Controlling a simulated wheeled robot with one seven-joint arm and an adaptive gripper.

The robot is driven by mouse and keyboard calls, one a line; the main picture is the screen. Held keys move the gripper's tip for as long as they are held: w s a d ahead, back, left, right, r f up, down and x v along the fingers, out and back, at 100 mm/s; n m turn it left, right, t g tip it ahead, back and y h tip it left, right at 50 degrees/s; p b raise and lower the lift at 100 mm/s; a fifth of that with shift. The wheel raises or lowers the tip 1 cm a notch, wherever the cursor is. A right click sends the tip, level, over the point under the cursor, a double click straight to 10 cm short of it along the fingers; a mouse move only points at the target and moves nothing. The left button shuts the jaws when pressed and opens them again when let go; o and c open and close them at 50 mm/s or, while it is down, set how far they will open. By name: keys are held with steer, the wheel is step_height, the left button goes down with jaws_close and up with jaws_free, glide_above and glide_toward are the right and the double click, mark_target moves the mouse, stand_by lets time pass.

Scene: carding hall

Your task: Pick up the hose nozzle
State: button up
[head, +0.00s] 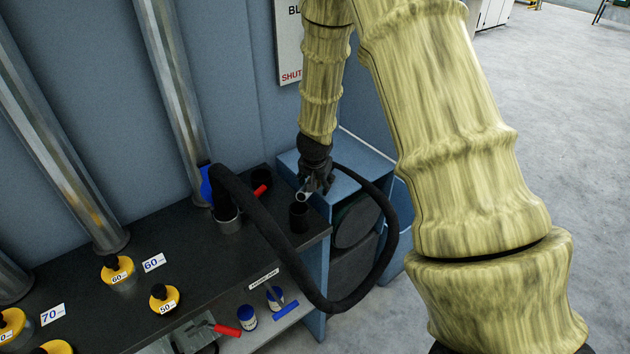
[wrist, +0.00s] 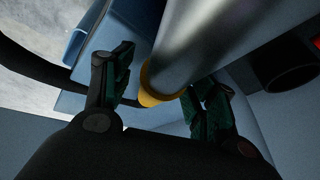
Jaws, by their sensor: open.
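The hose nozzle (head: 303,194) is a short silver tube, tilted, at the right end of the dark bench. In the wrist view the nozzle (wrist: 200,45) is large, with a yellow collar at its near end. My gripper (head: 317,181) is at the nozzle's upper end. In the wrist view my gripper (wrist: 160,82) is open, with one finger on each side of the collar. A gap shows at the left finger; whether the right finger touches is unclear. A black hose (head: 379,255) loops from the bench up behind my gripper.
A black cup (head: 299,217) stands just below the nozzle. A blue cabinet (head: 350,175) is close behind. A lower shelf holds jars and tools. Open floor (head: 570,130) lies right.

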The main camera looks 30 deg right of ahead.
steer(key=shift+f, duration=0.1)
jaws_close()
steer(key=shift+w, duration=0.1)
stand_by(0.3)
step_height(320, 180, up, 10)
steer(key=shift+b, duration=0.6)
